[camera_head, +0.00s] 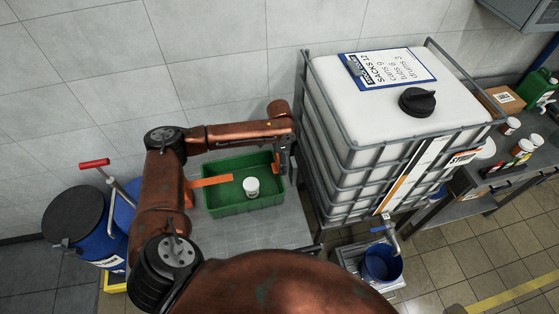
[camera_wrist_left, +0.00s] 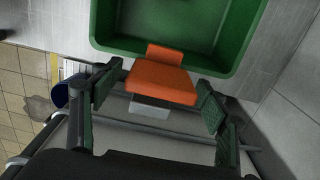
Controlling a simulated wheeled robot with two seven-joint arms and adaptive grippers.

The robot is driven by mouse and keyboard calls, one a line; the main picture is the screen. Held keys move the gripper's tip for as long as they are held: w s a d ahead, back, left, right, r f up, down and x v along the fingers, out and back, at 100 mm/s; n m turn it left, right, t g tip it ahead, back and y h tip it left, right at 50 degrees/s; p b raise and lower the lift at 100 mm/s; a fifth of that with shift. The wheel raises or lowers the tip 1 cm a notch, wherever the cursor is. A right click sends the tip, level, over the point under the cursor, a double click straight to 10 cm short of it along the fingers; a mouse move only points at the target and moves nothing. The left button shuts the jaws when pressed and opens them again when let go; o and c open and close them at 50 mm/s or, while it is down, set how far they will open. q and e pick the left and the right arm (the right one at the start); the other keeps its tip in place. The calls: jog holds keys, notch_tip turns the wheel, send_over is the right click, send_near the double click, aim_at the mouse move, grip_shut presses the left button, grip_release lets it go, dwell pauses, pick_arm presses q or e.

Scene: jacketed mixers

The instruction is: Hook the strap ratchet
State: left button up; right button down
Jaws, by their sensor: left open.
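My left gripper (camera_head: 284,160) points down between the green crate and the caged white tank in the head view. In the left wrist view, its dark fingers (camera_wrist_left: 157,97) are spread apart. An orange block-like piece (camera_wrist_left: 160,82), perhaps the strap ratchet, shows between them with a small pale piece below it. It overlaps the crate's near edge in that view; I cannot tell whether either finger touches it. An orange flat bar (camera_head: 210,181) crosses the crate's left end there. No hook is clear. My right gripper is out of view.
The green crate (camera_head: 241,211) holds a white tub (camera_head: 251,187). The caged tank (camera_head: 365,158) stands close to the right of my gripper. A blue bucket (camera_head: 382,264) hangs or stands below its tap. A blue drum (camera_head: 84,232) is at left. Bare wall lies behind.

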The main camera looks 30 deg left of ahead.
pick_arm(q)
notch_tip(320, 180, up, 12)
jog(key=shift+f, duration=0.25)
jog(key=shift+r, duration=0.25)
jog(key=shift+c, duration=0.6)
